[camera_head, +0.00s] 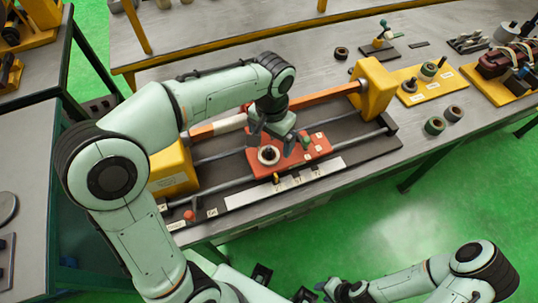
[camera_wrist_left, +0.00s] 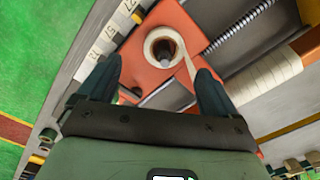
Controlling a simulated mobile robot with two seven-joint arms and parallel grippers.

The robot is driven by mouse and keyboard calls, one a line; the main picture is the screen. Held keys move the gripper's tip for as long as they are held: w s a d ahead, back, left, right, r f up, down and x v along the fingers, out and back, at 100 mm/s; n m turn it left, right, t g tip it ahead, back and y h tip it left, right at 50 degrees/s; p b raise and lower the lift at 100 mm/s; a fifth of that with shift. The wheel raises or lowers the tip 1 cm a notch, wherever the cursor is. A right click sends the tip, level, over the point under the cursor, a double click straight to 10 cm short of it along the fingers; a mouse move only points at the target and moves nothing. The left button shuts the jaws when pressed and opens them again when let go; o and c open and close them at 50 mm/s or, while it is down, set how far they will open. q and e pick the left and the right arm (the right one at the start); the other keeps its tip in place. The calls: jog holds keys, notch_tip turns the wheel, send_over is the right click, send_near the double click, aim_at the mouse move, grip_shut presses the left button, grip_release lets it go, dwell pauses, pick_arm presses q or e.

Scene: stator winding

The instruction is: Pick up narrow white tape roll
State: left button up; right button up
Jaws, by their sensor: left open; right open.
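The narrow white tape roll (camera_head: 268,155) sits on a red carriage (camera_head: 300,152) of the winding fixture, around a dark post. In the left wrist view the roll (camera_wrist_left: 150,48) lies just beyond my fingertips, and a pale strip runs from it toward the right finger. My left gripper (camera_head: 276,138) is over the carriage, close to the roll. My right gripper (camera_head: 328,289) is low in the head view, away from the bench, open and empty.
An orange bar (camera_head: 310,99) with a white wrapped section (camera_head: 230,124) runs behind the carriage between yellow end blocks (camera_head: 374,88). A white labelled strip (camera_head: 285,183) lies in front. Dark rolls (camera_head: 435,125) and yellow trays stand to the right.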

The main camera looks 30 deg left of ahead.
aim_at(269, 146)
pick_arm(q)
jog(key=shift+s+a+f, duration=0.1)
jog(key=shift+a+f, duration=0.05)
jog(key=shift+f, duration=1.35)
jog(key=shift+a+f, duration=0.15)
jog(key=shift+f, duration=1.3)
jog(key=c, duration=1.1)
